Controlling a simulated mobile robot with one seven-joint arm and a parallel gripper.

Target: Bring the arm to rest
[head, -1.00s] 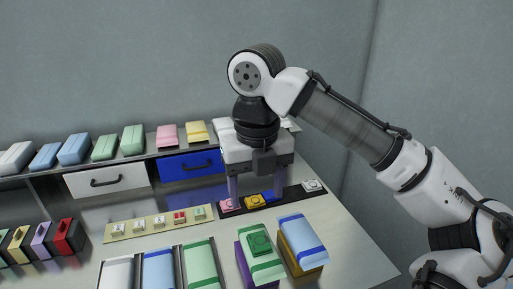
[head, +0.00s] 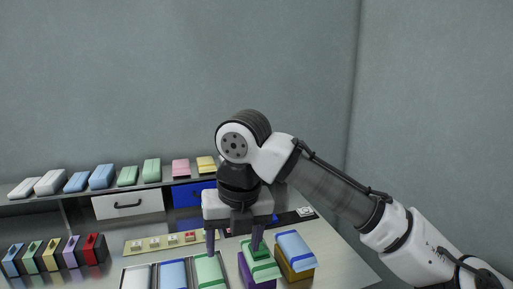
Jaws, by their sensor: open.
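My gripper (head: 234,247) hangs pointing down over the bench (head: 335,262), with its two dark fingers apart and nothing seen between them. Its right finger overlaps the dark green piece (head: 259,252) on the light green pack in the picture; I cannot tell whether they touch. My arm reaches in from the right, bent at the elbow above the gripper.
A green pack (head: 262,270) on a purple block and a blue pack (head: 295,244) on a yellow block stand close by. A tray of packs (head: 209,270) lies at front. A shelf, a white drawer (head: 128,203) and a blue drawer (head: 187,195) are behind. Air above is clear.

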